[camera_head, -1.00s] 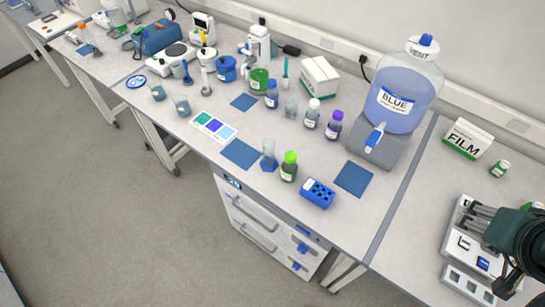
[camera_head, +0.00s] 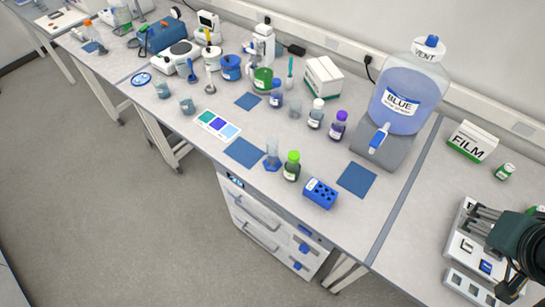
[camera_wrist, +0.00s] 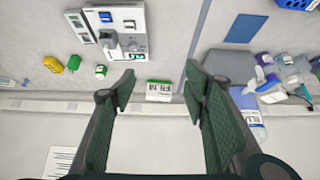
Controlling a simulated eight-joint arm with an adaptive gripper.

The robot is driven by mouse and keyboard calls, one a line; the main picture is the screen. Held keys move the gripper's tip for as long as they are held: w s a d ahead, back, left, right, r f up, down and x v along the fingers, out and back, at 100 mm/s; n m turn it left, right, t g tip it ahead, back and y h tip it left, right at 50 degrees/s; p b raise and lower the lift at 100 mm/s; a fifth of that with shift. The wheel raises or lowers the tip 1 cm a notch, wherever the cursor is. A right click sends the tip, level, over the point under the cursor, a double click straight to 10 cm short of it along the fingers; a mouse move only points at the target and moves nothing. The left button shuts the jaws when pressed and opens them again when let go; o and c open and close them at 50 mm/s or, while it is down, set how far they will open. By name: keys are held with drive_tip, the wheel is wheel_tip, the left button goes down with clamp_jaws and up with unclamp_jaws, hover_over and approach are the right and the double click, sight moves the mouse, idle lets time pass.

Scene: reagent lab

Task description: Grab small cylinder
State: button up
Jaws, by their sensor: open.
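A slim clear cylinder on a blue foot (camera_head: 272,155) stands upright on the bench in the middle of the head view, just left of a green-capped bottle (camera_head: 292,166). I take it for the small cylinder. It cannot be made out in the wrist view. My gripper (camera_wrist: 160,88) is open and empty, its two dark green fingers wide apart. In the head view my arm's end is at the lower right, over the neighbouring bench, well away from the cylinder.
A blue rack (camera_head: 320,193) and a blue mat (camera_head: 244,153) lie near the cylinder. A BLUE carboy (camera_head: 402,95) stands between it and my arm's side. A FILM box (camera_head: 472,141) and a white tray (camera_head: 470,287) are at right. Several bottles stand behind.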

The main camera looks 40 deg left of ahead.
drive_tip(key=shift+r, duration=0.15)
wheel_tip(320, 180, up, 5)
drive_tip(key=w+a+r+n+g+y, duration=0.1)
drive_tip(key=w+a+r+n, duration=0.15)
drive_tip(key=a, duration=0.45)
drive_tip(key=w+a+r+n+g, duration=0.1)
drive_tip(key=w+a+n, duration=0.25)
drive_tip(key=a, duration=0.35)
drive_tip(key=n+g+h+p, duration=0.1)
drive_tip(key=n+g, duration=0.4)
drive_tip(key=n, duration=0.7)
hover_over(272, 153)
drive_tip(key=w+a, duration=0.1)
drive_tip(key=w, duration=0.1)
wheel_tip(272, 153, down, 25)
drive_tip(key=shift+a+f, duration=0.15)
drive_tip(key=shift+f, duration=0.15)
